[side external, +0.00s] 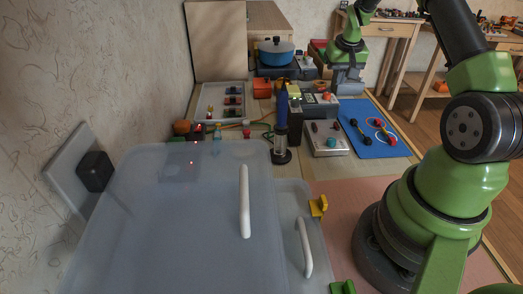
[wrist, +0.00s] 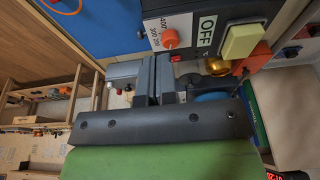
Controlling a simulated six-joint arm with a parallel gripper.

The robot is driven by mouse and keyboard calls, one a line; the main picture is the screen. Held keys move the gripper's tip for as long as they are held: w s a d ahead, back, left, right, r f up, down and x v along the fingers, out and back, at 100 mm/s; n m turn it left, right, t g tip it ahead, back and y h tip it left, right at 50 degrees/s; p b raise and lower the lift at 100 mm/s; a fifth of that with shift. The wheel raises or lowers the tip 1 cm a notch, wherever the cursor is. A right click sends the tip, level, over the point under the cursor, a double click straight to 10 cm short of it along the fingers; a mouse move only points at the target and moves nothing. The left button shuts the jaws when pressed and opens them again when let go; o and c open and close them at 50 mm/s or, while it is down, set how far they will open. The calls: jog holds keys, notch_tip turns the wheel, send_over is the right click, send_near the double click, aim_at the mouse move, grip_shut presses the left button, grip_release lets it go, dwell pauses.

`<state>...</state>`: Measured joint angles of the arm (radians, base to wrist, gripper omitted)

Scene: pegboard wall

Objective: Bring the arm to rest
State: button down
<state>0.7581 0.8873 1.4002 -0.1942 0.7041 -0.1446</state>
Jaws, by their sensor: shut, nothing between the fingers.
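My gripper (side external: 347,84) hangs at the back of the work area in the side view, over the far right part of the bench. It is left of my large green and black arm links. In the wrist view, the two dark fingers of my gripper (wrist: 154,78) lie side by side, shut, with nothing seen between them. A dark box with an OFF label (wrist: 207,30) and a pale yellow-green button (wrist: 240,42) shows beyond the fingers. I cannot tell the exact gap between the fingertips and the things behind them.
A blue pot (side external: 276,52) stands at the back. A blue mat (side external: 374,130) with coloured parts lies right, beside a grey panel (side external: 327,139). A dark upright holder (side external: 281,145) stands centrally. Large translucent panels with white handles (side external: 244,200) fill the front left. The pink mat (side external: 345,190) has bare room.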

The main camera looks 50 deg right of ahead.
jog(key=s+a+r+n+t, duration=0.2)
jog(key=a+r+t, duration=0.1)
jog(key=a+r, duration=1.5)
jog(key=s+a+r+n+t+y, duration=0.1)
jog(key=s+a+n+t+y, duration=0.1)
jog(key=s+a, duration=1.2)
jog(key=shift+s+r+n+y, duration=0.2)
jog(key=shift+n+y, duration=0.3)
jog(key=shift+y, duration=0.5)
jog(key=c, duration=1.8)
grip_release()
jog(key=shift+c, duration=0.2)
